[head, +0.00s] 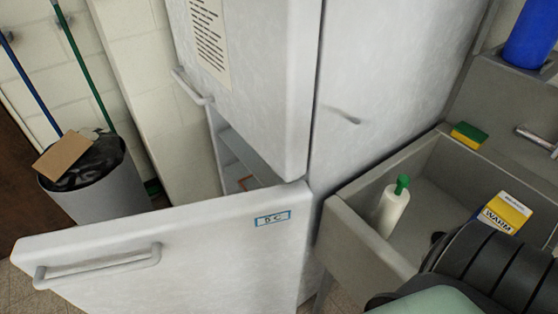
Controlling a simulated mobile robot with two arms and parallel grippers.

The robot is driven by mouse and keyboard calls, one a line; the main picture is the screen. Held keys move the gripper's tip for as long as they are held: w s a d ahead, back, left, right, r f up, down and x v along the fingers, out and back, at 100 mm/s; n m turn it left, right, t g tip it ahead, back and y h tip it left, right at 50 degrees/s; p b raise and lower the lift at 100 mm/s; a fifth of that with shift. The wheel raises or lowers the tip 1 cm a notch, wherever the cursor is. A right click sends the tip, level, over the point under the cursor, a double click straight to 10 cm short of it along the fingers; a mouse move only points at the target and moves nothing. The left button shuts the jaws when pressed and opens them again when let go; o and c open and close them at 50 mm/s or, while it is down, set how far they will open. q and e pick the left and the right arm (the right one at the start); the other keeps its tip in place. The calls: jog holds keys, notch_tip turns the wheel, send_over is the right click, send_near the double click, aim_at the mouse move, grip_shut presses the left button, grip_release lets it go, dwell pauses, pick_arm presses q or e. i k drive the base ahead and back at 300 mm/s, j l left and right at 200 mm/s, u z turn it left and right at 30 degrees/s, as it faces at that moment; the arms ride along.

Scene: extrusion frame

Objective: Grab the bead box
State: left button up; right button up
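I cannot make out a box that is clearly the bead box. The lower door (170,252) of a tall white cabinet stands open towards me and hides most of the lower compartment. I cannot tell what the brown thing is. A dark ribbed part of my arm is at the lower right, with no gripper fingers showing. My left gripper is not in view.
The upper cabinet door (255,75) looks closed. A grey sink (350,215) at right holds a white bottle (391,212) and a yellow-and-white box (505,212). A sponge (468,135) lies on its rim. A bin (105,185) with cardboard (61,157) stands left.

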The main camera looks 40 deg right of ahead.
aim_at(504, 213)
jog(key=z, duration=2.8)
